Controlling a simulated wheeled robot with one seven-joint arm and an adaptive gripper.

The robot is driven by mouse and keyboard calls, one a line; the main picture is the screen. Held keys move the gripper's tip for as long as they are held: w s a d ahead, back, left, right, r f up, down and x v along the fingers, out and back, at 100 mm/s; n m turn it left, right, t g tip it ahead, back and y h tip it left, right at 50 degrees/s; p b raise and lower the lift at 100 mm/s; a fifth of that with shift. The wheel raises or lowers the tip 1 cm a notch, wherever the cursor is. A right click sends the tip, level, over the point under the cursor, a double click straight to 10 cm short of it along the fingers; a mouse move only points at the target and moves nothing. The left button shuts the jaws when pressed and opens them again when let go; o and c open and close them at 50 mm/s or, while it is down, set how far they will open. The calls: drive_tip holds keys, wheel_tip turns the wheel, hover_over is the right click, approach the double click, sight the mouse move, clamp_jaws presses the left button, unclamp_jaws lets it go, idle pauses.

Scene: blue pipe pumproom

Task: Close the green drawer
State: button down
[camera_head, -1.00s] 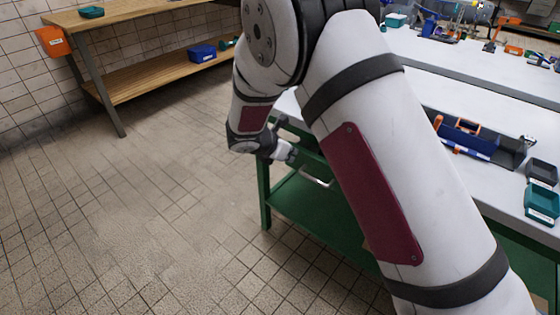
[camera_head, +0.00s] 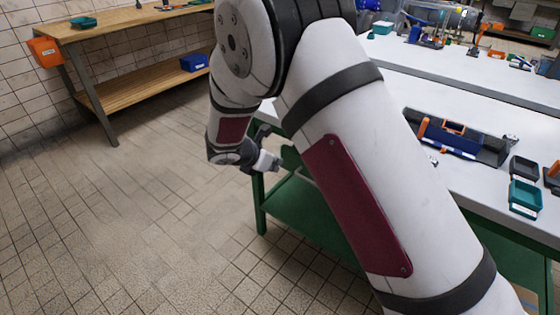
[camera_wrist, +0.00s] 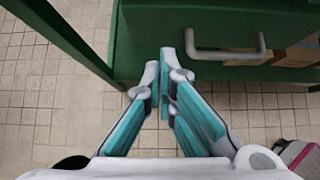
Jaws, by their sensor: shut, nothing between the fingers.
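The green drawer (camera_wrist: 200,22) fills the upper part of the wrist view, with a grey bar handle (camera_wrist: 228,54) on it. In the head view, a small part of the green drawer (camera_head: 292,158) shows under the worktop, and my arm hides most of it. My gripper (camera_wrist: 165,68) is shut and empty, its fingertips just left of the handle and over the drawer's green face in the picture. I cannot tell whether they touch it. My gripper (camera_head: 274,163) also shows in the head view beside the table's left end. How far the drawer stands out is unclear.
The green-framed workbench (camera_head: 480,185) carries a dark tool tray (camera_head: 490,152) and a teal bin (camera_head: 525,197). A wooden bench (camera_head: 140,85) stands at the back left with an orange bin (camera_head: 45,50). The tiled floor (camera_head: 110,210) at left is clear.

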drive_tip(key=p+v, duration=0.1)
drive_tip(key=v, duration=0.6)
drive_tip(key=shift+r, duration=0.3)
drive_tip(key=c, duration=2.1)
unclamp_jaws()
drive_tip(key=shift+s+a+r, duration=0.15)
drive_tip(key=shift+s, duration=0.05)
drive_tip(key=o, duration=0.4)
drive_tip(key=s+f+n, duration=0.1)
drive_tip(key=s+d+f+n+h+p, duration=0.1)
drive_tip(key=f+n, duration=0.1)
drive_tip(key=s+f+n+h, duration=0.1)
drive_tip(key=f+n, duration=0.1)
drive_tip(key=shift+s+d+t, duration=0.25)
drive_tip(key=shift+d+t, duration=0.05)
drive_tip(key=s+d+f+n+t+h+p, duration=0.1)
drive_tip(key=s+d+f+n+t+h, duration=0.25)
drive_tip(key=n, duration=0.95)
drive_tip(key=shift+t+y, duration=0.55)
drive_tip(key=shift+y, duration=0.2)
drive_tip(key=b+x, duration=0.2)
drive_tip(key=x, duration=1.1)
drive_tip(key=shift+w+f, duration=0.15)
drive_tip(key=shift+c, duration=0.5)
clamp_jaws()
